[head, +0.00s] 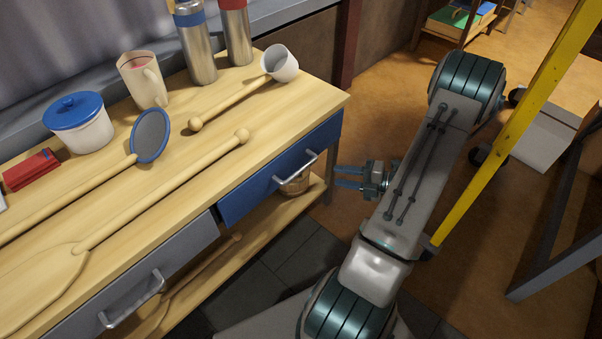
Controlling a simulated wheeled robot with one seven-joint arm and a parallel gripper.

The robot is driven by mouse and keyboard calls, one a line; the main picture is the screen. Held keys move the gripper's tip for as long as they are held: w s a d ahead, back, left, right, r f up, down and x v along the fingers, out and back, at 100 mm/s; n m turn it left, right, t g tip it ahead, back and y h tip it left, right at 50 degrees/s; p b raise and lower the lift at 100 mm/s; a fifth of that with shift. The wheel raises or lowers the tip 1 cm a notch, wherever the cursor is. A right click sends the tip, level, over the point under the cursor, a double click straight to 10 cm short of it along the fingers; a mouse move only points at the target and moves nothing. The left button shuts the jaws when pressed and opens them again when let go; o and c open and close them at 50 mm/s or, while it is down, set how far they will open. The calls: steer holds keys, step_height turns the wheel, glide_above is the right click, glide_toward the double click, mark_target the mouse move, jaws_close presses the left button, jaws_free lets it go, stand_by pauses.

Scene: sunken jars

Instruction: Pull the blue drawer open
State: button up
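The blue drawer (248,196) is under the right end of the wooden worktop in the head view. Its blue front looks flush with the worktop's edge, so it appears closed. A pale metal bar handle (297,173) is on that front. My gripper (338,177) is to the right of the handle, pointing left towards it. Its two bluish fingers are apart with nothing between them. A visible gap separates the fingertips from the handle, though the exact depth is hard to tell.
A grey drawer (190,248) with its own handle is left of the blue one. Long wooden paddles, a mug (143,79), a blue-lidded jar (79,124) and flasks crowd the worktop (222,152). A yellow post (520,112) rises beside my arm.

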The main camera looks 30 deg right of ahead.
mark_target(304, 170)
steer(key=shift+b+x, duration=1.7)
steer(key=shift+x, duration=4.8)
steer(key=shift+c, duration=0.4)
steer(key=shift+s, duration=0.1)
jaws_close()
